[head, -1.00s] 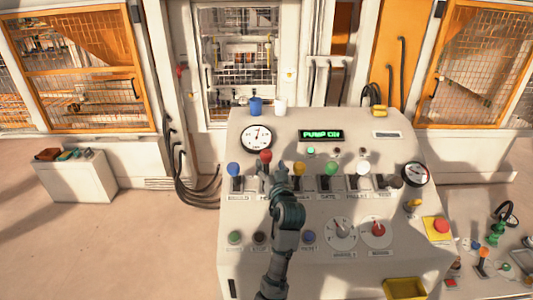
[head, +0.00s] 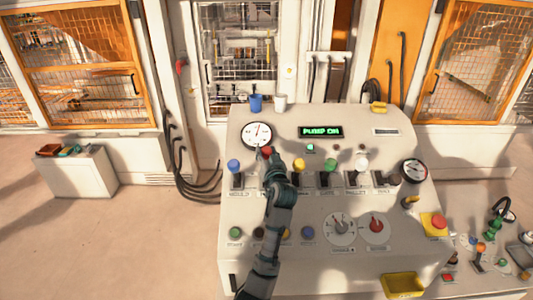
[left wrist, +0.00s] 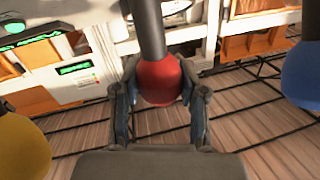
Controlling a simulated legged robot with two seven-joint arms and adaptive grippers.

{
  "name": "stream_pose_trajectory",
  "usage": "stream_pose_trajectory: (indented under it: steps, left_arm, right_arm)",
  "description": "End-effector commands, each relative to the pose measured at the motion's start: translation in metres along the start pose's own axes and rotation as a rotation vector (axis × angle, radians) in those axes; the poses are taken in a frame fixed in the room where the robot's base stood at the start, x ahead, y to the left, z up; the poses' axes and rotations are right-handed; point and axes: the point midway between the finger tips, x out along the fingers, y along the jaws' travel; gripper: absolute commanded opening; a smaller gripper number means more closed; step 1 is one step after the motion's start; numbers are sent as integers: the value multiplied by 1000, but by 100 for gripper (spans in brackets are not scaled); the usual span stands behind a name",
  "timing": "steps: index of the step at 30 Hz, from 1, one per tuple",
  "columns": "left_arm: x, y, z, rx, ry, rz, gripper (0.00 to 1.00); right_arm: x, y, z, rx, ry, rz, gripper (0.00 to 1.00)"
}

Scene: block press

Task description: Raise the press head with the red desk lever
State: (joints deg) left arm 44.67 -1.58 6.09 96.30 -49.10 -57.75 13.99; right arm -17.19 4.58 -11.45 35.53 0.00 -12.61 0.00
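The red desk lever has a round red knob (head: 267,152) on the desk's upper left, between a blue and a yellow knob. My left gripper (head: 268,154) is at this knob, coming from the front of the desk. In the left wrist view, the red knob (left wrist: 159,82) and its dark shaft sit between the two fingers (left wrist: 159,95). The fingers lie against both sides of the knob and look shut on it. My arm hides the lever's base and label in the head view. The press head cannot be made out. My right gripper is out of view.
The blue knob (head: 234,166) and yellow knob (head: 298,165) stand close on either side. Green and white knobs follow to the right. A round gauge (head: 257,134) lies behind the red knob. A red button (head: 439,222) is far right.

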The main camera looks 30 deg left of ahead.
Motion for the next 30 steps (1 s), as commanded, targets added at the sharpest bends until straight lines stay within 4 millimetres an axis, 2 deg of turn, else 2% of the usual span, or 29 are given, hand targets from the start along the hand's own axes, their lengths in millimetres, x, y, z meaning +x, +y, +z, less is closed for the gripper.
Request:
stream_pose_trajectory:
  steps: [4,7,18,21,24,30]
  left_arm:
    - [0,1,0,-1,1,1,0]
    - [-3,1,3,-5,20,-2,0]
    - [-33,-3,17,-50,230,-41,0]
    - [-40,-3,19,-61,284,-51,0]
    - [-45,-5,18,-68,322,-59,0]
    - [-51,-6,17,-76,362,-66,0]
  right_arm:
    - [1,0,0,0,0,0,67]
    - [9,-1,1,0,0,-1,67]
    - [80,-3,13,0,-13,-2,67]
    - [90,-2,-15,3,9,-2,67]
    - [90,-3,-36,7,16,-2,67]
    - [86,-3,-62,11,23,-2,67]
